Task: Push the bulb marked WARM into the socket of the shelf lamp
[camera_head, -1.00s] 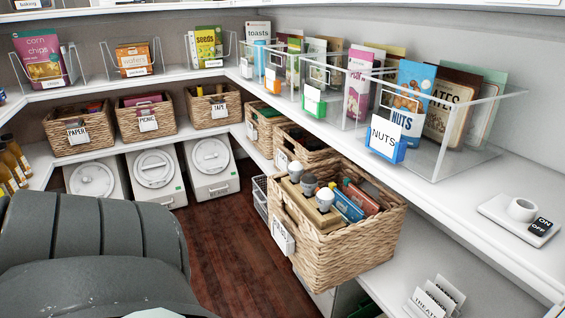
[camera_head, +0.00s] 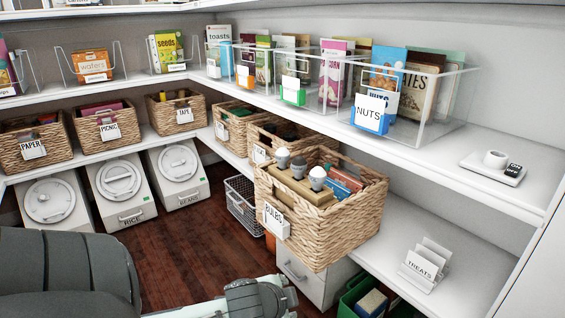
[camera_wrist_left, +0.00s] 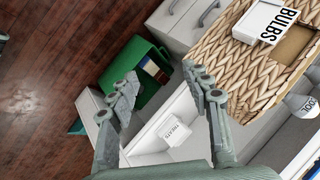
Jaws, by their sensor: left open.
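The woven basket labelled BULBS (camera_head: 335,230) sits on the lower right shelf, with three grey-and-white bulbs standing in it: a left bulb (camera_head: 282,158), a middle bulb (camera_head: 298,166) and a right bulb (camera_head: 318,177). Their marks are unreadable here. In the left wrist view one bulb (camera_wrist_left: 302,104) shows partial letters, perhaps COOL. I cannot tell which is WARM. The shelf lamp (camera_head: 493,166), a white base with an empty round socket and an ON/OFF switch, stands on the upper right shelf. My left gripper (camera_wrist_left: 163,90) is open and empty, below and in front of the basket. My right gripper is out of view.
Clear bins, one labelled NUTS (camera_head: 420,132), line the upper shelf left of the lamp. A TREATS holder (camera_head: 426,264) stands on the lower shelf right of the basket. A green bin (camera_head: 352,296) sits below. The shelf around the lamp is clear.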

